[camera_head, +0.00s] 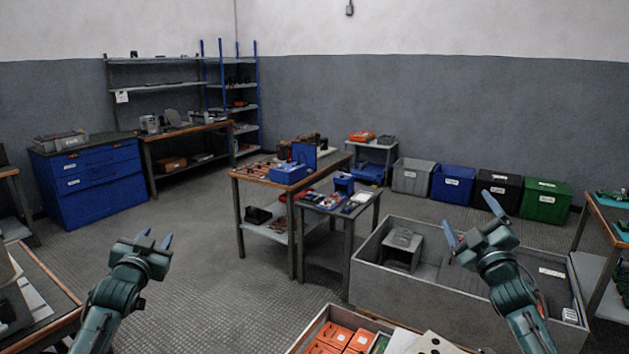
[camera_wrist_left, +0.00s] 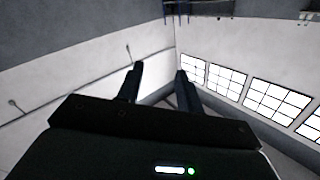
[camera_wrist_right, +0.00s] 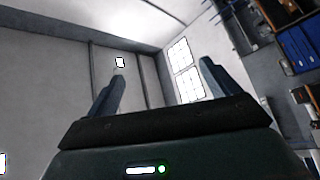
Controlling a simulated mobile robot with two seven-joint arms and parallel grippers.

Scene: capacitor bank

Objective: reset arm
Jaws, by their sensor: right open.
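My left gripper (camera_head: 155,239) is raised at the lower left of the head view, its two fingers pointing up and apart with nothing between them. Its open fingers also show in the left wrist view (camera_wrist_left: 158,85), against walls and windows. My right gripper (camera_head: 468,216) is raised at the right of the head view, in front of a large grey bin (camera_head: 375,262). Its fingers are spread and empty, as the right wrist view (camera_wrist_right: 160,88) also shows. Neither gripper touches anything.
A crate with orange boxes (camera_head: 343,334) stands at the bottom centre. A work table (camera_head: 262,181) and a smaller table (camera_head: 330,207) stand mid-room. A table edge (camera_head: 52,279) is near my left arm. Coloured bins (camera_head: 453,184) line the back wall. Open floor (camera_head: 200,250) lies centre left.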

